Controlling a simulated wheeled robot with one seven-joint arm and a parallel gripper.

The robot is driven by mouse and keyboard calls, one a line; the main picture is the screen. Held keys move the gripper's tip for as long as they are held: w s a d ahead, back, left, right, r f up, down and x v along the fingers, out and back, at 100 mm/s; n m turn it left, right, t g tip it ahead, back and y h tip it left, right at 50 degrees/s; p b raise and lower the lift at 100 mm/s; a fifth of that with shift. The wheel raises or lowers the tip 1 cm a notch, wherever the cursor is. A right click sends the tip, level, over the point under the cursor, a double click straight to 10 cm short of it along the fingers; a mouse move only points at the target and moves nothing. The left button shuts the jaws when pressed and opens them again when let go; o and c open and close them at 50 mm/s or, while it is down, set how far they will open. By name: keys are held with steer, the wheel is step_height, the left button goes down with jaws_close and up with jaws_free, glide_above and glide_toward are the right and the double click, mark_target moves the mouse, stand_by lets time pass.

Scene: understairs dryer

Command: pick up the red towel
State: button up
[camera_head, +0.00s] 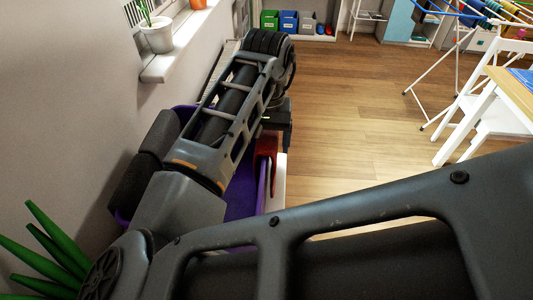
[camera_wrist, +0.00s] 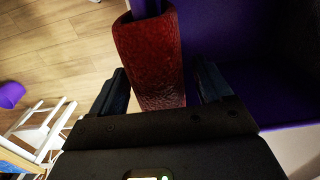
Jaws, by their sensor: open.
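The red towel (camera_head: 266,148) hangs over the edge of a purple piece of furniture (camera_head: 243,190), in the head view just below my gripper (camera_head: 279,118). In the wrist view the towel (camera_wrist: 148,55) is draped over a narrow purple edge (camera_wrist: 146,8). My gripper (camera_wrist: 162,85) is open there, with one dark finger on each side of the towel's lower part. A gap shows between the towel and the right finger; the left finger is close to it, and I cannot tell if they touch. My gripper's body hides the towel's near end.
Dark cushions (camera_head: 145,160) lie on the purple furniture by the left wall. A potted plant (camera_head: 157,34) stands on the windowsill. A white chair (camera_head: 480,105), a table (camera_head: 515,85) and a drying rack (camera_head: 440,65) stand at the right. The wooden floor between is clear.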

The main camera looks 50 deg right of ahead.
steer(key=shift+f, duration=0.5)
steer(key=c, duration=1.1)
